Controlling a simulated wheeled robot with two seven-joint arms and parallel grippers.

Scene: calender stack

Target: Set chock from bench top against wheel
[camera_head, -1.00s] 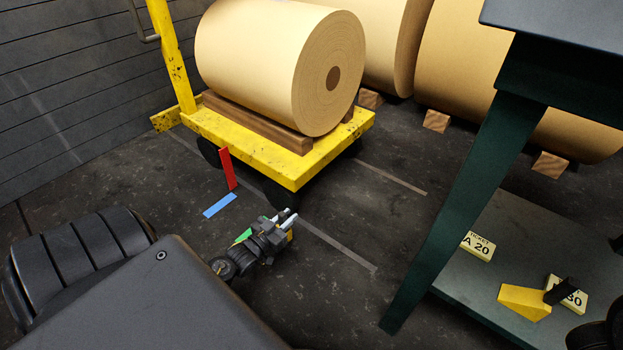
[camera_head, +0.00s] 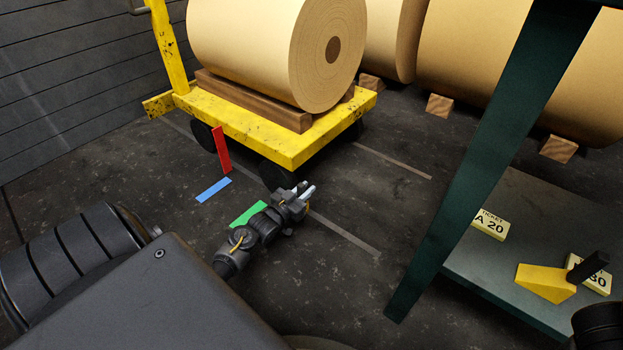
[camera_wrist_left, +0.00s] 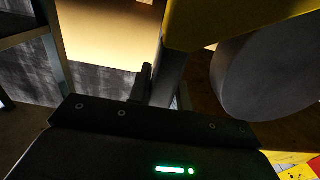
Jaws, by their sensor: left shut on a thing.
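My left gripper (camera_head: 304,192) is low over the floor, right beside the cart's front wheel (camera_head: 276,176), with its fingers pointing up and right in the head view. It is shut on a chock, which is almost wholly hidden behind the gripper. In the left wrist view, the wheel (camera_wrist_left: 265,78) is a large dark disc at right, under the yellow cart edge (camera_wrist_left: 215,22). I cannot tell whether the held chock touches the wheel. A second yellow chock (camera_head: 543,284) with a black handle lies on the green bench's low shelf (camera_head: 512,270). My right gripper is not in view.
The yellow cart (camera_head: 290,143) carries a large paper roll (camera_head: 270,50). Green (camera_head: 248,214), blue (camera_head: 213,189) and red (camera_head: 221,150) strips are near the wheels. A dark green bench leg (camera_head: 460,160) stands right. Ticket A 20 (camera_head: 490,223) is on the shelf.

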